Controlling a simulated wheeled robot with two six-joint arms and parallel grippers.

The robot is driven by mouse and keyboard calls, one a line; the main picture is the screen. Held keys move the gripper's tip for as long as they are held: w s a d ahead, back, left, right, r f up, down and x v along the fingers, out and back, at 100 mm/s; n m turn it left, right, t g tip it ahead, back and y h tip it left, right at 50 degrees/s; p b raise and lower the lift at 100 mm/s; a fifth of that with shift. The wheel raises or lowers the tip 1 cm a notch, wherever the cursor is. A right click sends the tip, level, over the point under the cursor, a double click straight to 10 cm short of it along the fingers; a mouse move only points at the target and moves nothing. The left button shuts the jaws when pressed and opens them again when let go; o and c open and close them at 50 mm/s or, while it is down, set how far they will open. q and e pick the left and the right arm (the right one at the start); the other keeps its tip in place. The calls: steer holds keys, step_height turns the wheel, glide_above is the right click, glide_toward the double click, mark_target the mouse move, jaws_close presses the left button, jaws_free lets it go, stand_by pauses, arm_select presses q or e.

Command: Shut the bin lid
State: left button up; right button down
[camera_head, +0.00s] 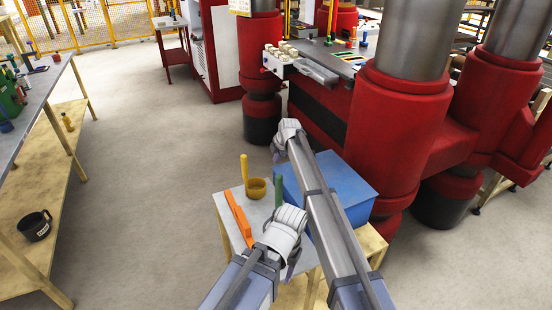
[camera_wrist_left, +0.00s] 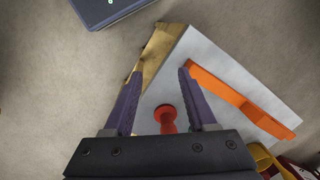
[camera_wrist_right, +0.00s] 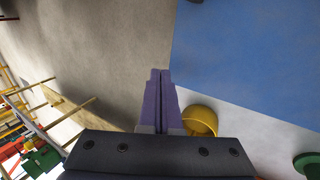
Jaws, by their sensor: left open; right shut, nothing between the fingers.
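The blue bin (camera_head: 352,180) stands on the small table at the foot of the red press. Its top shows as a flat blue face, partly hidden behind my right arm; I cannot tell whether the lid lies fully flush. The blue face also fills the upper right of the right wrist view (camera_wrist_right: 250,60). My right gripper (camera_wrist_right: 160,72) is shut and empty, just beside the edge of the blue face in that view. My left gripper (camera_wrist_left: 160,75) is open and empty above the front of the small table, pointing down, left of the bin.
A red piece (camera_wrist_left: 166,116) shows below my left fingers. Red press columns (camera_head: 395,130) stand close behind the bin.

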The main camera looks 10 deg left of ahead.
steer(key=p+v, duration=0.5)
steer(key=v, duration=0.1)
steer(key=shift+r, duration=0.2)
steer(key=shift+s+d, duration=0.1)
